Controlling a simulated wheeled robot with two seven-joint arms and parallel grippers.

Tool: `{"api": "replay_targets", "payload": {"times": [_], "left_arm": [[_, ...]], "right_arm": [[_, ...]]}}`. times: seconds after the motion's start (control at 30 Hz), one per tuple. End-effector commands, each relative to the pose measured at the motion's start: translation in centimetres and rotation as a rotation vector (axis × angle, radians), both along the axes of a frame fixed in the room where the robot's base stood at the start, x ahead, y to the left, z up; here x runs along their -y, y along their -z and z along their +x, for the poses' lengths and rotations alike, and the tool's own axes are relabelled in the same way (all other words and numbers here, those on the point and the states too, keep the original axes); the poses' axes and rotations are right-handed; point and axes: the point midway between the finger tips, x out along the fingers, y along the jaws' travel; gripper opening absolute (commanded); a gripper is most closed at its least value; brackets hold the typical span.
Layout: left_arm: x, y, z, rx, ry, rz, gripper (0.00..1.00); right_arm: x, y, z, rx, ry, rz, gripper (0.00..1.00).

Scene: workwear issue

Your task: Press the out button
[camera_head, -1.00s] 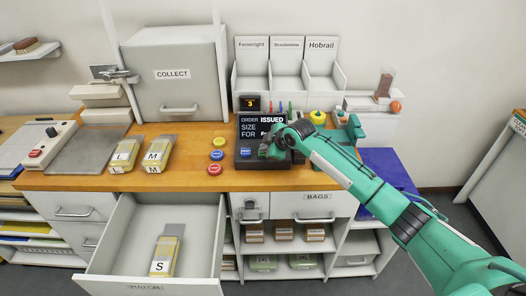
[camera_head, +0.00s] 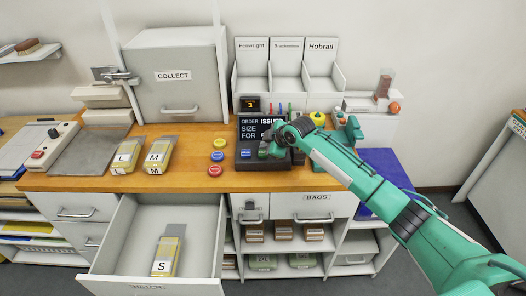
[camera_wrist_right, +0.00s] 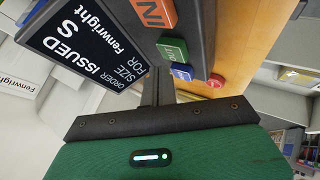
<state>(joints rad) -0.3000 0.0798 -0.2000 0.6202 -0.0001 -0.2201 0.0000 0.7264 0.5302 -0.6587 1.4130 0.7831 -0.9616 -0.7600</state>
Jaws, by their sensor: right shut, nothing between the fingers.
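The order terminal (camera_head: 246,128) stands on the wooden counter with a dark screen; in the right wrist view the screen (camera_wrist_right: 88,42) reads order issued, size S, for Fenwright. Its keys show there as an orange key (camera_wrist_right: 155,12), a green key (camera_wrist_right: 172,50) and a blue key (camera_wrist_right: 181,72). I cannot clearly read which is marked out. In the head view the blue key (camera_head: 245,154) shows and my arm hides the others. My right gripper (camera_head: 268,152) is shut and empty, low over the terminal's keys; whether it touches one is unclear. My left gripper is not in view.
Yellow, blue and red round buttons (camera_head: 217,156) lie left of the terminal. Labelled L and M packs (camera_head: 157,155) lie further left. An open drawer (camera_head: 204,232) holding an S pack (camera_head: 167,252) juts out below. The COLLECT cabinet (camera_head: 176,92) stands behind.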

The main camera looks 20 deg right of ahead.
Motion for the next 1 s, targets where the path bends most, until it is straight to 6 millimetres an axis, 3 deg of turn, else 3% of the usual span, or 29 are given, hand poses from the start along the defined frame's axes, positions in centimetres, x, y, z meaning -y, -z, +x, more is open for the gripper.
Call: {"api": "replay_targets", "payload": {"times": [0.23,0.7,1.0], "left_arm": [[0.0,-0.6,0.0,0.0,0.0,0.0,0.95],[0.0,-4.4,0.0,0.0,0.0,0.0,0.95],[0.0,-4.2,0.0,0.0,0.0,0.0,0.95]], "right_arm": [[0.0,-0.7,0.0,0.001,0.001,0.0,0.0],[0.0,-5.1,0.0,0.0,0.0,0.0,0.0],[0.0,-5.0,0.0,0.0,0.0,0.0,0.0]]}}
